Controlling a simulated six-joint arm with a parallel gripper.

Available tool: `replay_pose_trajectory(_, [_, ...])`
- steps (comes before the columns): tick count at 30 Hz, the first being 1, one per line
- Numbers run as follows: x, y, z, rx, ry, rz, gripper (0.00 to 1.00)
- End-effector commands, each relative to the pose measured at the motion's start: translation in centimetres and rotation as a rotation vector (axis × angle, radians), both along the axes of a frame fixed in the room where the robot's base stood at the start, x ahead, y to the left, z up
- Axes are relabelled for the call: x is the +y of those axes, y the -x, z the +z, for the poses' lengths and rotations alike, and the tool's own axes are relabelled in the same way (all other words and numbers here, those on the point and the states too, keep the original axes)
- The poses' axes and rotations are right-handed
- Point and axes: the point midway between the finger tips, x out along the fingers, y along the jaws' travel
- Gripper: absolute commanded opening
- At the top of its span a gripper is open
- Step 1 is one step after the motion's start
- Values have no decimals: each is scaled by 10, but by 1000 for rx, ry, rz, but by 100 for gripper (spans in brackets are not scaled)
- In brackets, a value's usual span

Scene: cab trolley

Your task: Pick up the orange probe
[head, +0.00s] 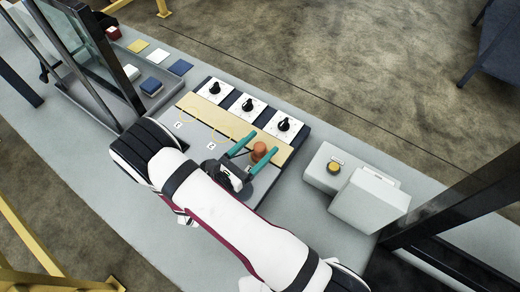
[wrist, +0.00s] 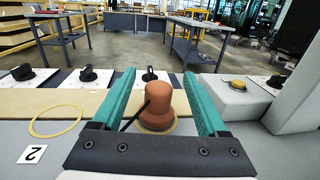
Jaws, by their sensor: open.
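The orange probe (head: 259,148) is an upright, brownish-orange knob-shaped piece with a rounded top and a wider base. It stands on the panel near the wooden strip, and in the wrist view the probe (wrist: 158,103) shows inside a yellow ring. A thin black line runs by its left side. My gripper (head: 255,146) has teal fingers, one on each side of the probe. In the wrist view my gripper (wrist: 160,100) is open, with a gap between the probe and each finger. Whether the fingers reach around its base is hard to tell.
Several black knobs on white plates (head: 249,106) line the panel behind the wooden strip (head: 220,121). A grey box with a yellow button (head: 333,168) stands to the right. An empty yellow ring (wrist: 55,120) lies left of the probe. A glass-sided frame (head: 95,55) stands at left.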

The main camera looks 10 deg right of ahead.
Motion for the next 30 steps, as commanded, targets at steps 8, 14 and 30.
replay_pose_trajectory(8, [-29, -23, -7, 1, -1, -1, 76])
replay_pose_trajectory(14, [-29, -23, -7, 1, -1, -1, 69])
replay_pose_trajectory(30, [-29, -22, -7, 0, -1, -2, 0])
